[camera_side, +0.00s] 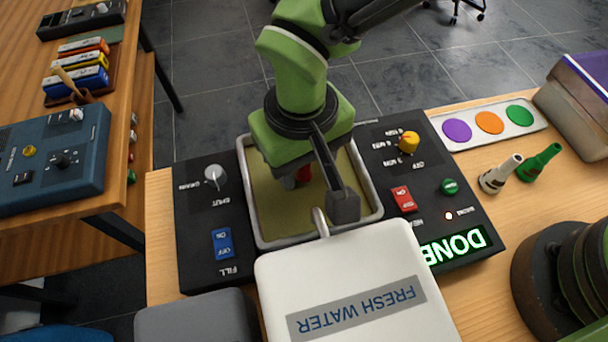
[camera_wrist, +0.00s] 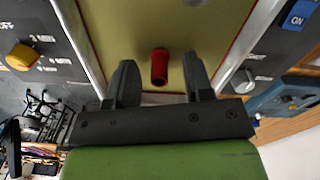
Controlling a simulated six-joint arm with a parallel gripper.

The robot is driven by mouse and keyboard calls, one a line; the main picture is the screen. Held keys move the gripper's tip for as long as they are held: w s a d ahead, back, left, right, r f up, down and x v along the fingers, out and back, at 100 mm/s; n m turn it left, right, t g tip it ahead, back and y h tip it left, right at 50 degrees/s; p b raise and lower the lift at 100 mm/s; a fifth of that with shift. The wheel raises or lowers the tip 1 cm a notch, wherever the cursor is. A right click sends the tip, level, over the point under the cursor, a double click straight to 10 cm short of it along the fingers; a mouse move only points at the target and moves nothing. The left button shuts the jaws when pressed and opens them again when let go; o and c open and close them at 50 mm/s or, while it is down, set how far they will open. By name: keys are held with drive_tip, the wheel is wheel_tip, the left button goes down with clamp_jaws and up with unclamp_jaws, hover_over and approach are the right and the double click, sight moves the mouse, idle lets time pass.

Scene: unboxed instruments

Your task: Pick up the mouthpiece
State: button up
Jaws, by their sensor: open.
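A red mouthpiece (camera_wrist: 159,66) is in the metal-rimmed basin (camera_side: 376,211), over its dull yellow-green inside. In the side view only a small red part of the mouthpiece (camera_side: 303,174) shows below my green wrist. My gripper (camera_wrist: 160,74) is open over the basin, with one dark finger on each side of the mouthpiece. A gap shows between the mouthpiece and each finger in the wrist view. I cannot tell how high the fingertips are above it. A white mouthpiece (camera_side: 494,180) and a green mouthpiece (camera_side: 537,164) lie on the wooden table at right.
The black panel has a lit DONE display (camera_side: 454,246), a yellow knob (camera_side: 409,142), a red switch (camera_side: 403,198) and a blue switch (camera_side: 222,243). A white FRESH WATER tank (camera_side: 340,272) stands at the basin's front edge. A tray (camera_side: 516,130) with coloured discs is at right.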

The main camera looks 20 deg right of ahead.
drive_tip(key=shift+f, duration=0.5)
drive_tip(key=shift+c, duration=0.2)
clamp_jaws()
drive_tip(key=shift+r, duration=0.1)
